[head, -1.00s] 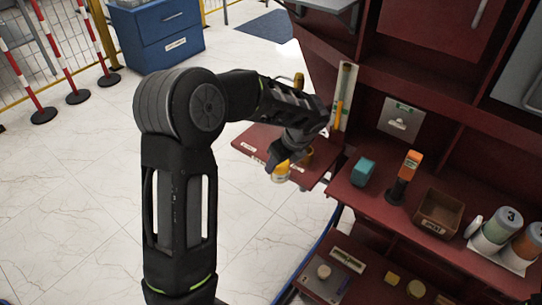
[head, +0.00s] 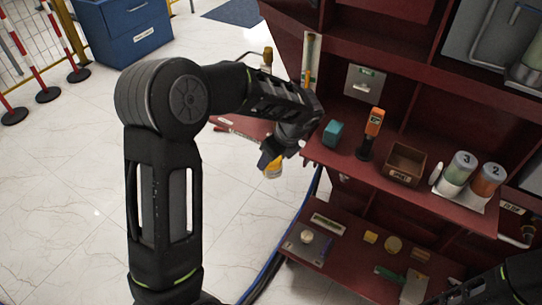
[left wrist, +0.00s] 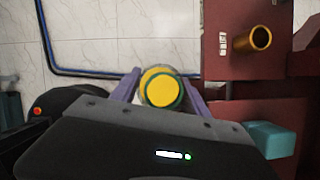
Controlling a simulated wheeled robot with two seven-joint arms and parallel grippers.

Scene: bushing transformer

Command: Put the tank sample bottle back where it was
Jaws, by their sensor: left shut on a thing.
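My left gripper (head: 270,160) is shut on a small bottle (head: 273,170) with yellow content, held in the air in front of the red workbench. In the left wrist view the bottle's round yellow top with a green ring (left wrist: 161,88) sits between the two purple fingers. A red side shelf (head: 240,128) with white labels lies behind my left arm in the head view. In the left wrist view that shelf (left wrist: 235,75) carries an open yellow cup-like holder (left wrist: 259,37) beside a label. My right arm shows only at the lower right corner, and its gripper is out of the picture.
A teal block (head: 333,133), an orange and black handheld device (head: 371,130), a brown bin (head: 404,164) and numbered cylinders (head: 459,168) stand on the bench shelf. Small parts lie on the lower shelf (head: 345,262). A blue cabinet (head: 125,30) stands far left. Open floor lies left.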

